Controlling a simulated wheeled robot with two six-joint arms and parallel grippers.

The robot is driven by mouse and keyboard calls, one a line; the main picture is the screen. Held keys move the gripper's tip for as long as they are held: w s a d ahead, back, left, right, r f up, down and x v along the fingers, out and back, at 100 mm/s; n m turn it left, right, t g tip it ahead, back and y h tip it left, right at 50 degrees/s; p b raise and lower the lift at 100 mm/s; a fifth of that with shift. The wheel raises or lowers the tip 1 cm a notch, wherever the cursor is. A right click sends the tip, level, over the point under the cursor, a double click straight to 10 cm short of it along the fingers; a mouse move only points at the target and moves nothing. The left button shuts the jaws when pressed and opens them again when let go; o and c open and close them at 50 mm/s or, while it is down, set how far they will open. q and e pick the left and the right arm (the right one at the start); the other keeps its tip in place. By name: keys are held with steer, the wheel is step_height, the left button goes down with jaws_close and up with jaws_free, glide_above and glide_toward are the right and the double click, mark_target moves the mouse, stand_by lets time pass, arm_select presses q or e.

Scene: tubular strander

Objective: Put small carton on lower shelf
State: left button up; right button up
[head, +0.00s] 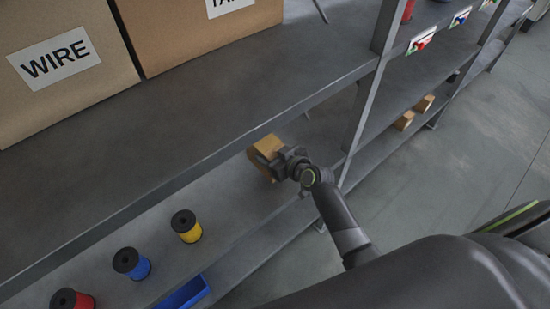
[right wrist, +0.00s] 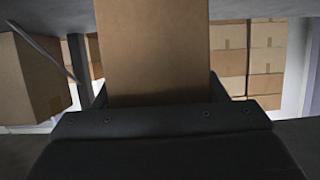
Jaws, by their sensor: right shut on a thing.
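My right gripper (head: 279,167) is shut on a small brown carton (head: 265,149), in the gap between the upper shelf board and the lower shelf (head: 235,199). The carton looks tilted in the head view, and its upper part is close to the upper board's front edge. Whether it touches the lower shelf I cannot tell. In the right wrist view the carton (right wrist: 152,45) fills the top middle, between the gripper's fingers (right wrist: 155,98). My left gripper is in neither view.
Yellow (head: 187,228), blue (head: 133,264) and red (head: 73,300) spools stand on the lower shelf to the left. Large cartons (head: 65,55) stand on the upper shelf board (head: 190,95). A shelf post (head: 362,110) rises right of my gripper. A blue bin (head: 185,293) sits below.

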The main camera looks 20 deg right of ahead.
steer(key=shift+w+f+b, duration=0.1)
steer(key=shift+f+b, duration=0.35)
steer(key=shift+f, duration=1.5)
steer(key=shift+f, duration=0.15)
steer(key=o, duration=1.4)
steer(key=shift+r, duration=0.2)
steer(key=shift+s+d, duration=0.15)
steer(key=shift+s, duration=0.3)
steer(key=v, duration=1.1)
steer(key=shift+s+r, duration=0.1)
steer(key=shift+s, duration=0.05)
